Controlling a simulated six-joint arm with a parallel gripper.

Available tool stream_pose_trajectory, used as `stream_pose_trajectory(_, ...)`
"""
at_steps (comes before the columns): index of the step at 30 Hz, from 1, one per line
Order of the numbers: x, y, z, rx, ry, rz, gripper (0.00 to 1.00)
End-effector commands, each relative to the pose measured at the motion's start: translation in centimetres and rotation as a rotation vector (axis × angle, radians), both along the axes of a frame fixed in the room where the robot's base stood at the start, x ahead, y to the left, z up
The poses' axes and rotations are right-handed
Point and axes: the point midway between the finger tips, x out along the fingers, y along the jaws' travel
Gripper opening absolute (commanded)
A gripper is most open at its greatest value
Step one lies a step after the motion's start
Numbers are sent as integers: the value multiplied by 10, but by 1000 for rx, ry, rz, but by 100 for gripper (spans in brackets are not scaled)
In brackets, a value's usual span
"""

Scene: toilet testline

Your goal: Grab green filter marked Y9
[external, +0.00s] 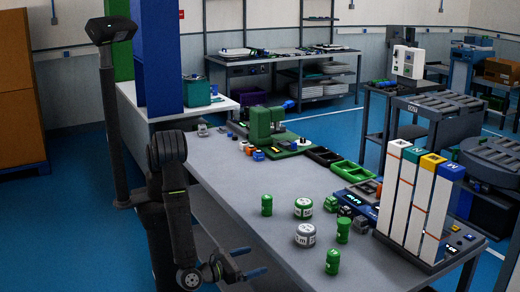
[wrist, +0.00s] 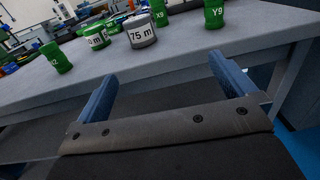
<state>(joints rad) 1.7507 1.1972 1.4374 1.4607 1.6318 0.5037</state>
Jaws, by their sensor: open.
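The green filter marked Y9 (wrist: 214,15) stands upright at the upper right of the wrist view, cut by the top edge. It appears to be the nearest green cylinder (external: 333,262) on the grey table in the external view. My gripper (external: 258,262) is open and empty beside the table's near left edge, left of and apart from the filter. Its two blue fingers (wrist: 168,75) point toward the table edge in the wrist view, with nothing between them.
Another green filter, marked X9 (wrist: 159,13), stands near Y9. A third green cylinder (external: 267,205) stands farther left. A white-and-grey roll marked 75 m (external: 305,235) and a green-and-white roll (external: 303,208) stand between them. The table edge (wrist: 180,50) lies ahead of my fingers.

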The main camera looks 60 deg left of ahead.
Motion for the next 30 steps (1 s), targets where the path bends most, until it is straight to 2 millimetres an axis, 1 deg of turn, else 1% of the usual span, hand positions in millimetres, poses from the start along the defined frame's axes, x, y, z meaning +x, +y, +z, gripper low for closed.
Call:
stream_pose_trajectory(1,0,0,0,0,0,0,100)
stream_pose_trajectory(2,0,0,0,0,0,0,96)
stream_pose_trajectory(6,0,0,0,0,0,0,69)
stream_pose_trajectory(7,0,0,0,0,0,0,65)
stream_pose_trajectory(14,0,0,0,0,0,0,65)
stream_pose_trajectory(17,6,1,0,-12,22,26,65)
stream_pose_trajectory(20,24,5,2,-58,101,115,65)
stream_pose_trajectory(23,50,13,2,-146,245,266,65)
stream_pose_trajectory(24,60,15,2,-196,316,336,65)
stream_pose_trajectory(27,82,17,4,-342,495,507,65)
stream_pose_trajectory(30,99,12,10,-510,669,662,65)
